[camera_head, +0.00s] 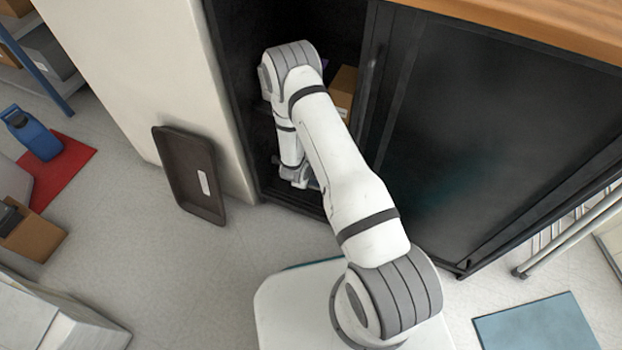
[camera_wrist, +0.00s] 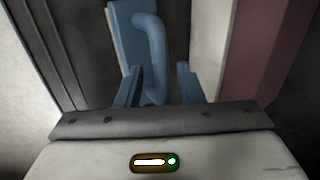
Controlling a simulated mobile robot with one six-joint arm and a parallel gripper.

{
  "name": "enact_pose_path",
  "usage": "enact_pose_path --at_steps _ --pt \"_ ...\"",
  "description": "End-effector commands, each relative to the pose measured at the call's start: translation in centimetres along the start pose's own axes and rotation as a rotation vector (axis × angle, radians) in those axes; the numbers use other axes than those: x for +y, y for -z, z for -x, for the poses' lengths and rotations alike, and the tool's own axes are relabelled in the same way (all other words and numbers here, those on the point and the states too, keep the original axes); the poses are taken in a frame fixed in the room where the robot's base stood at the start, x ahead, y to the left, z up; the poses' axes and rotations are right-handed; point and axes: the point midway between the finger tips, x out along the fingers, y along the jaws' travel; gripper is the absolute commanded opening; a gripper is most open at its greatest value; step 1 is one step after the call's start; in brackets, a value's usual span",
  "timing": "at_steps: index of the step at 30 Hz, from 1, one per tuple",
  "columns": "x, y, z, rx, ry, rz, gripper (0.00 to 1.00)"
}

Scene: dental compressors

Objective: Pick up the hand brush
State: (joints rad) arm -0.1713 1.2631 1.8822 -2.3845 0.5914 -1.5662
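In the wrist view a blue object with a thick, curved, tube-like handle (camera_wrist: 153,45) lies in front of my gripper; it may be the hand brush, but I see no bristles. My gripper (camera_wrist: 160,72) has its two bluish fingers apart, one on each side of the handle. A gap shows between the handle and the right finger; the left finger is very close to it.
A cardboard box (camera_head: 343,88) stands inside the cabinet beside my arm. The opening is narrow, with a pale wall (camera_head: 140,70) on its left. A dark tray (camera_head: 190,172) leans against that wall. A blue jug (camera_head: 35,135) stands on a red mat (camera_head: 75,158) at far left.

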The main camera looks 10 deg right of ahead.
Motion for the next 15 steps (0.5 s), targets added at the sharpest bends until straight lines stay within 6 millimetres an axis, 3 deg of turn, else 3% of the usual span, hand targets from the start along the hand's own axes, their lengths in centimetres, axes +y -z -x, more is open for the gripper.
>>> enact_pose_path --at_steps 12,15 --pt "0.05 -0.03 0.03 0.0 0.0 0.001 0.0" --pt "0.06 -0.03 0.03 0.0 0.0 0.001 0.0"
